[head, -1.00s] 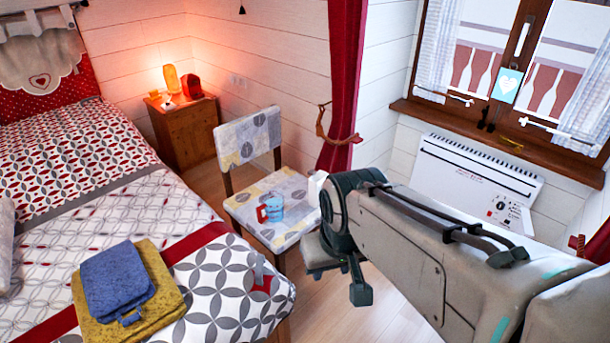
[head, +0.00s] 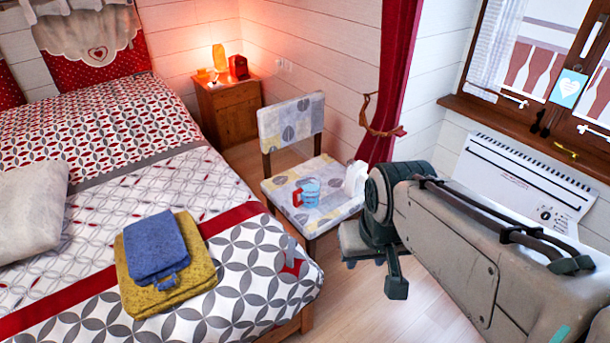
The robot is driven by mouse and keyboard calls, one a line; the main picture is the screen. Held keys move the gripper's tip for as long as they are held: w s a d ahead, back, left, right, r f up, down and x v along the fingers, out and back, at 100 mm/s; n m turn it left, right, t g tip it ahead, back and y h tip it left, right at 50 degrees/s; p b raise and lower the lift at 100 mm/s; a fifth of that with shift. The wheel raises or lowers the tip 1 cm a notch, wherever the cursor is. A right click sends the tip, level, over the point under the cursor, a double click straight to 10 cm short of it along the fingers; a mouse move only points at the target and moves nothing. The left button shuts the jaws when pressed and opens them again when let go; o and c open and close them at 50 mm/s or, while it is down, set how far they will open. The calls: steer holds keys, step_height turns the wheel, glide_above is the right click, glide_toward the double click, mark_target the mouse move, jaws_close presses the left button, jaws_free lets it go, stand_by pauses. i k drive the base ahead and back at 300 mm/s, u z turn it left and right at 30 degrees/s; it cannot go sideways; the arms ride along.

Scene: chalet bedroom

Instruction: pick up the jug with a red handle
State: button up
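A light blue jug with a red handle (head: 311,191) stands upright on the seat of a patterned chair (head: 281,187). Its red handle faces left in the picture. My gripper (head: 377,264) is in front of the chair and to the right of the jug, pointing down and apart from it. Its two fingers look spread, with nothing visible between them. Part of the gripper is hidden by my own arm.
A white object (head: 355,178) stands on the seat's right edge, close to my arm. The bed (head: 100,215) fills the left, with a blue folded cloth (head: 155,245) on a yellow one (head: 140,298). A nightstand (head: 228,112) is behind. Some floor (head: 350,310) is clear.

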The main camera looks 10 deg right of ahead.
mark_target(308, 194)
steer(key=k, duration=0.65)
steer(key=z, duration=0.8)
steer(key=i, duration=2)
steer(key=u, duration=0.8)
steer(key=i, duration=0.35)
steer(key=u, duration=0.15)
